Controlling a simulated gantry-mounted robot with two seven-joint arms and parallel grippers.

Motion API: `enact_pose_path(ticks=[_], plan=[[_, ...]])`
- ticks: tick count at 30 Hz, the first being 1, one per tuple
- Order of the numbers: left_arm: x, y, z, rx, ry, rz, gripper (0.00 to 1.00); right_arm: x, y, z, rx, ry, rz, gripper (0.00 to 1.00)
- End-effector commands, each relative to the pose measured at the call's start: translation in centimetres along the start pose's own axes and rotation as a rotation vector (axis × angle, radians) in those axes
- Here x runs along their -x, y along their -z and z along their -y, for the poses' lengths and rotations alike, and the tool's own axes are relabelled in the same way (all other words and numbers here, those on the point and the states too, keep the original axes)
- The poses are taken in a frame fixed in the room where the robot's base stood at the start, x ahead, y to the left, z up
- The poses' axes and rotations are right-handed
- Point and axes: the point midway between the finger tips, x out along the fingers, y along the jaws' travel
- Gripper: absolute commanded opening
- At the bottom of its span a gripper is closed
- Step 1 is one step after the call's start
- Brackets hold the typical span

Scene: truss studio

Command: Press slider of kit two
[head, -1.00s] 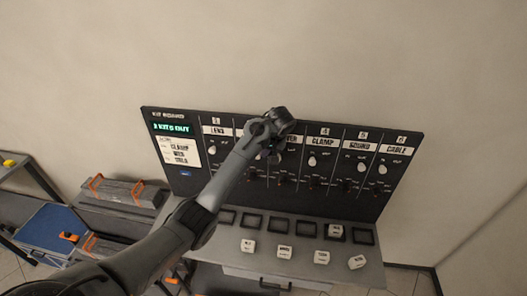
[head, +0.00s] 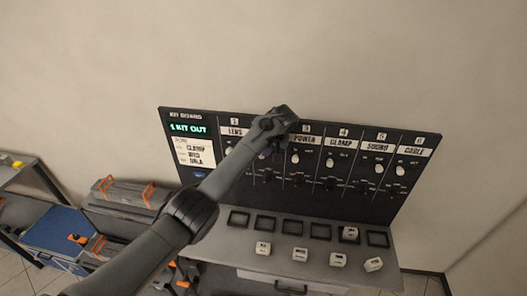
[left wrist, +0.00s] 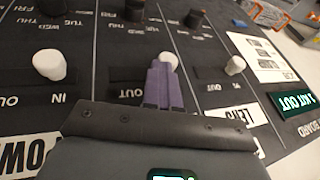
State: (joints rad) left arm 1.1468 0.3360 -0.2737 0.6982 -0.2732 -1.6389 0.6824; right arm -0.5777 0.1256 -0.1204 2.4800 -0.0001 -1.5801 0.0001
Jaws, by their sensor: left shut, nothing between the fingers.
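The kit board (head: 345,121) is dark, with numbered columns and a row of white slider knobs. Column two lies between LENS and POWER; my left gripper (head: 270,146) covers much of it in the head view. In the left wrist view, turned upside down, my left gripper's purple fingers (left wrist: 164,88) are shut and empty. The white knob of kit two (left wrist: 169,60) shows just past their tips, partly hidden; I cannot tell whether they touch. The POWER knob (left wrist: 50,65) and LENS knob (left wrist: 235,65) stand on either side. My right gripper is not in view.
The green display (head: 188,128) reads "1 KIT OUT", above a white card (head: 194,151). A grey shelf (head: 225,245) below the board holds dark square recesses and several white blocks (head: 300,254). Grey cases with orange trim (head: 122,192) stand at left.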

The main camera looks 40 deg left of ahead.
Motion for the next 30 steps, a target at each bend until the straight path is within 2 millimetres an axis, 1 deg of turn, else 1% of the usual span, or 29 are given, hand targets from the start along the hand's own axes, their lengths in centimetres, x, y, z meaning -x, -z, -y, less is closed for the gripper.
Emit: enact_pose_path(ticks=[1,5,8,12,14,15,17,22,27,30], plan=[[-0.2,0.0,0.2,0.002,0.002,0.001,0.00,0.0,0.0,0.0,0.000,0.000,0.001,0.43],[-0.1,0.1,0.2,0.003,0.002,0.001,0.00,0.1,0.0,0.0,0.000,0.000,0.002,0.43],[0.5,0.2,0.2,0.005,0.002,0.002,0.00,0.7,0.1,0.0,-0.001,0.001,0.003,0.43],[1.8,0.6,0.1,0.009,0.003,0.003,0.00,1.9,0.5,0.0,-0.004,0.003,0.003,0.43],[2.1,0.7,-0.1,0.014,0.003,0.002,0.00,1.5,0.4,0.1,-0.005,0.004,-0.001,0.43],[2.6,0.8,-0.2,0.015,0.003,0.002,0.00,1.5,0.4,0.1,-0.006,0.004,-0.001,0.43],[3.4,0.7,-0.3,0.015,0.002,0.001,0.00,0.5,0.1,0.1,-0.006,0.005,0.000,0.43],[6.9,0.7,-0.4,0.015,0.002,0.001,0.00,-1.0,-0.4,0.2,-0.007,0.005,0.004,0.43],[9.8,0.7,-0.3,0.015,0.002,0.002,0.00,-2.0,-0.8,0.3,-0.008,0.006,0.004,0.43],[11.1,0.8,-0.3,0.015,0.003,0.003,0.00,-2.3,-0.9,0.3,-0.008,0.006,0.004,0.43]])
